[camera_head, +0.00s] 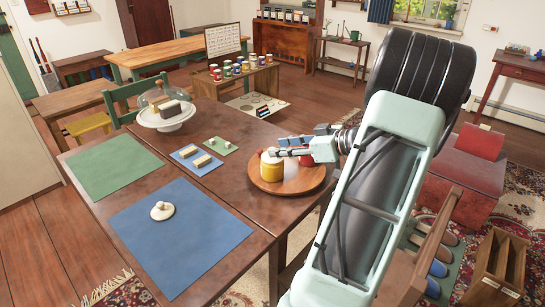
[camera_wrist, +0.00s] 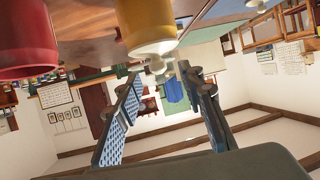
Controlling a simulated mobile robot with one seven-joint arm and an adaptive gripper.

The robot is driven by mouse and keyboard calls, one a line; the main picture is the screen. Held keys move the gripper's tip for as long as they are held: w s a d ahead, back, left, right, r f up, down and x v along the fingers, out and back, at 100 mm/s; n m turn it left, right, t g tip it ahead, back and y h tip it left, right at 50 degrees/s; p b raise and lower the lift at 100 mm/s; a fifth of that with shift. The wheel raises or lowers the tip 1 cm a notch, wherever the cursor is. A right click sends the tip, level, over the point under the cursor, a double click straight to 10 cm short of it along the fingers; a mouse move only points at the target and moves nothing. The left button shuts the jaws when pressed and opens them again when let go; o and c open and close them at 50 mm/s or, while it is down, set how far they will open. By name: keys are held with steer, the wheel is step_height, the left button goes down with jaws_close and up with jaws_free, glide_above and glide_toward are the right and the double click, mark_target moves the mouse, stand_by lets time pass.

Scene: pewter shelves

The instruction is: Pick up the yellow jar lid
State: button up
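The yellow jar (camera_head: 272,172) stands upright on a round wooden board (camera_head: 300,187) on the table. Its pale lid (camera_head: 271,156) is on top; in the wrist view, which is upside down, the lid (camera_wrist: 152,47) shows a small pale knob (camera_wrist: 157,65). My gripper (camera_head: 282,147) reaches in from the right, close to the lid. In the wrist view my gripper (camera_wrist: 160,72) is open, with its two fingers well apart and the knob seen in the gap between their tips. I cannot tell whether the fingers touch the knob.
A red jar (camera_head: 305,158) stands close beside the yellow one, partly hidden by my arm; it also shows in the wrist view (camera_wrist: 28,42). A pale knobbed lid (camera_head: 162,210) lies on the blue mat (camera_head: 195,250). A glass-domed stand (camera_head: 165,120) is farther back.

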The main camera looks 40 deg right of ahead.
steer(key=x, duration=0.4)
steer(key=shift+s+f, duration=0.1)
steer(key=shift+f, duration=0.1)
steer(key=shift+d, duration=0.1)
jaws_close()
